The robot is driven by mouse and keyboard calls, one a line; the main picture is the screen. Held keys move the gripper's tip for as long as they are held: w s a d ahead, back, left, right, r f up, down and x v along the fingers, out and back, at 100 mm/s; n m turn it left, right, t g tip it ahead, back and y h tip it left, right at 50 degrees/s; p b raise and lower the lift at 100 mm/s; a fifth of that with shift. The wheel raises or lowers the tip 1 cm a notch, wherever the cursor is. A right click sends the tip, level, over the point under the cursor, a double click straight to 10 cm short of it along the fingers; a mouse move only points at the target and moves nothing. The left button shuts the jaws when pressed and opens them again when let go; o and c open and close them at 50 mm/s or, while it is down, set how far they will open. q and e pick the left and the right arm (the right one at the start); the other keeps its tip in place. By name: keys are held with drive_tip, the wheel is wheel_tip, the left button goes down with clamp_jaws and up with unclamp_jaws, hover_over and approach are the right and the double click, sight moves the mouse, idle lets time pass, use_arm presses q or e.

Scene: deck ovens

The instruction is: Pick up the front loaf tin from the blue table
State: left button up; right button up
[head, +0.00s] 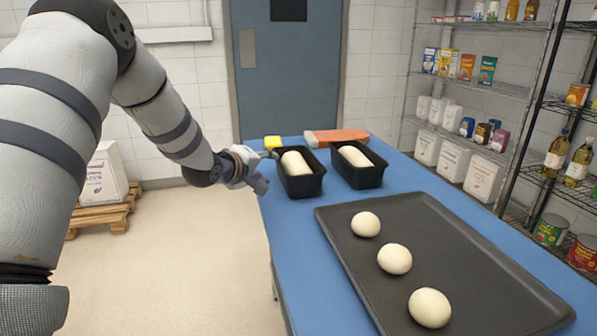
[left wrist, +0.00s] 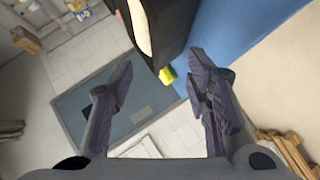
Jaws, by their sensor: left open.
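Two black loaf tins with pale dough stand side by side on the blue table (head: 282,232). The left loaf tin (head: 303,187) is slightly nearer to me than the right loaf tin (head: 367,178). My left gripper (head: 262,170) is open and empty at the left side of the left tin, close to its rim. In the left wrist view the gripper's spread fingers (left wrist: 163,85) point toward a dark tin (left wrist: 175,28) with pale dough (left wrist: 140,22) at the top edge. Nothing is between the fingers. My right gripper is not in view.
A wide dark tray (head: 400,285) with three dough balls fills the near right of the table. A yellow item (head: 272,142) and an orange-topped item (head: 338,136) lie behind the tins. Stocked shelves (head: 480,90) stand at the right.

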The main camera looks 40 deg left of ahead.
use_arm(q)
drive_tip(key=x, duration=0.3)
drive_tip(key=b+x, duration=0.1)
drive_tip(key=x, duration=0.2)
drive_tip(key=shift+a+f, duration=0.2)
drive_tip(key=shift+f, duration=0.2)
drive_tip(key=shift+w+a, duration=0.1)
drive_tip(key=shift+w, duration=0.15)
drive_tip(key=shift+r, duration=0.25)
clamp_jaws()
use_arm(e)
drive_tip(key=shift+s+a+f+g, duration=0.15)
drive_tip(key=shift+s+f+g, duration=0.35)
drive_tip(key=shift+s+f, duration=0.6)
use_arm(q)
drive_tip(key=shift+w+r, duration=0.1)
drive_tip(key=shift+w, duration=0.05)
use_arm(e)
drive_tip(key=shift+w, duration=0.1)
